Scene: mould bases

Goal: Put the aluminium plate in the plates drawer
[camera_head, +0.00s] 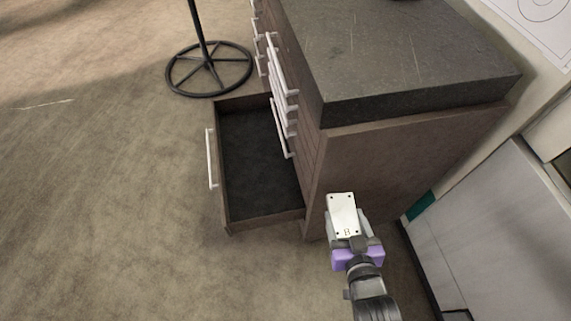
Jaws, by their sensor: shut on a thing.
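The aluminium plate (342,211) is a small pale rectangle with dark holes near its corners and a letter B mark at its near end. My gripper (345,238) is shut on the plate's near end. It holds the plate in front of the side panel of the cabinet, to the right of the open drawer. The open drawer (224,196) sticks out to the left from the cabinet's lower part. Its dark floor shows bare and empty. I cannot read any label on it.
The brown cabinet (400,160) has a dark stone top (405,50) and several shut drawers with pale handles. A black stand with a round foot (209,69) is behind the open drawer. A grey panel (495,230) stands at the right. The floor at left is clear.

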